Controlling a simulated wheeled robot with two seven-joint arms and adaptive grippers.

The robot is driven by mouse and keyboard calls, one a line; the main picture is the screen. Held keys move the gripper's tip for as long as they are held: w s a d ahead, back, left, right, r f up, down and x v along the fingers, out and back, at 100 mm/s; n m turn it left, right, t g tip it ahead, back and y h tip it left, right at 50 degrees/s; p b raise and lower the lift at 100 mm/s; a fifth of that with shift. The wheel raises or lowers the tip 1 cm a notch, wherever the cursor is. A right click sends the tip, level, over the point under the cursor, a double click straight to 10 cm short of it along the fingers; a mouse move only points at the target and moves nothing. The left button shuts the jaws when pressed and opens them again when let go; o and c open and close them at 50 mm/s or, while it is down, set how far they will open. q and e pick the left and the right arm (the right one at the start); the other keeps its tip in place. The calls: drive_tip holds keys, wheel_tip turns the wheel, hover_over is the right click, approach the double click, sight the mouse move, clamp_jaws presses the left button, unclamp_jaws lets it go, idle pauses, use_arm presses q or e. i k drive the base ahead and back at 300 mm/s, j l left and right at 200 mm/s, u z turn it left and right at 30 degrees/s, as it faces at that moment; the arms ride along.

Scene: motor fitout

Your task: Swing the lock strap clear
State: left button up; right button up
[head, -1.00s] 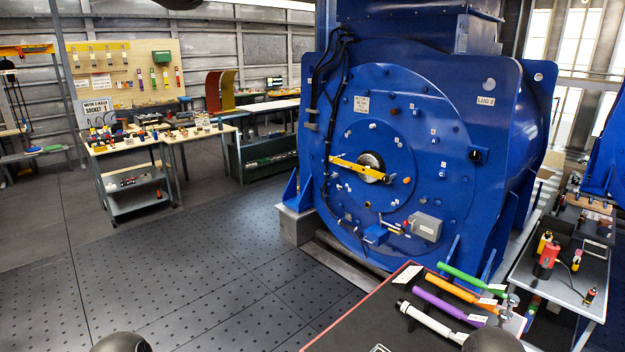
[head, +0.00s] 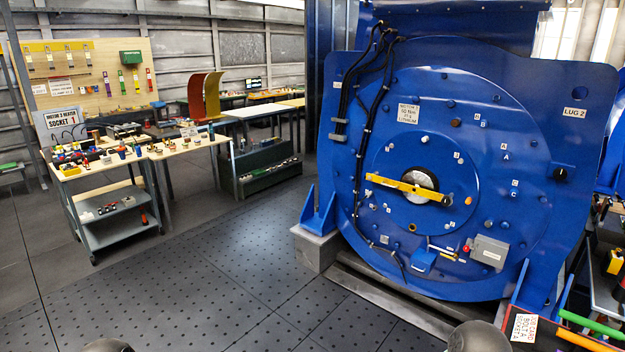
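The lock strap is a yellow bar (head: 396,185) lying across the shaft end (head: 421,181) in the middle of the blue motor face (head: 425,142). Its left end sits slightly higher than its right end, which lies right of the shaft. It crosses in front of the shaft. Neither of my grippers is in view; only dark rounded parts, likely of my own arms, show at the bottom edge.
A red-edged dark bench (head: 519,336) with green and orange tools stands at the bottom right, close to the motor. A tool cart (head: 112,204) and tables stand at the left. The dark floor (head: 215,275) left of the motor is clear. A grey box (head: 489,250) is on the motor face.

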sight(432, 194)
drive_tip(key=i+j, duration=0.35)
drive_tip(key=i, duration=0.25)
drive_tip(key=i+j+z, duration=0.1)
drive_tip(key=i+j, duration=0.2)
drive_tip(key=i, duration=0.25)
drive_tip(key=i+l, duration=0.65)
drive_tip(key=i+l+z, duration=0.15)
drive_tip(key=i+l, duration=0.5)
drive_tip(key=i, duration=0.1)
